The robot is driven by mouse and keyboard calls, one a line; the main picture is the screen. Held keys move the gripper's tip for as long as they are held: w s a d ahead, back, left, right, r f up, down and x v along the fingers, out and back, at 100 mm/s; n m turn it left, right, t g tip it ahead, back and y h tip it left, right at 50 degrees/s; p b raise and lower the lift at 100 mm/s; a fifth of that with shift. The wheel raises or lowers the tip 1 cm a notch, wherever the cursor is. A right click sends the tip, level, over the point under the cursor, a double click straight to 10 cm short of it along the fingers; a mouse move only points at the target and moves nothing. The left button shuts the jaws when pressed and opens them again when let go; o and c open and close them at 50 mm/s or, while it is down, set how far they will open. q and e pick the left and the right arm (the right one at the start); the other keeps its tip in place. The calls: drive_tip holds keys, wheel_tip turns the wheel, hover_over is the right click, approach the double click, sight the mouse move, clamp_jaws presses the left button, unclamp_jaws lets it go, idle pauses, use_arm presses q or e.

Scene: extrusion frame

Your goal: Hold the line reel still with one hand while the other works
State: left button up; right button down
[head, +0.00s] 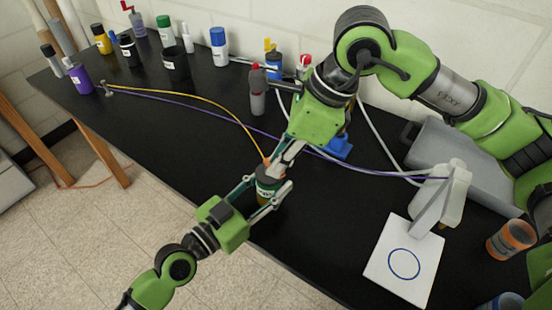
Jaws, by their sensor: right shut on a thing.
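A small dark green cylinder with an orange top, which looks like the line reel (267,188), stands near the table's front edge. A yellow line runs to its top from a small post (107,90) at the far left. My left gripper (268,184) comes in from the front left, with its fingers on both sides of the cylinder. I cannot tell whether both fingers touch it. My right gripper (273,163) points down from above and is shut at the orange piece on top. The fingers partly hide the reel.
Several bottles stand along the back. The table's left middle is mostly clear.

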drive_tip(key=shift+w+d+n+g, duration=0.25)
drive_tip(key=shift+n+g, duration=0.15)
drive_tip(key=shift+n, duration=0.6)
drive_tip(key=c, duration=2)
unclamp_jaws()
drive_tip(key=v, duration=1.2)
drive_tip(key=shift+s+d, duration=0.1)
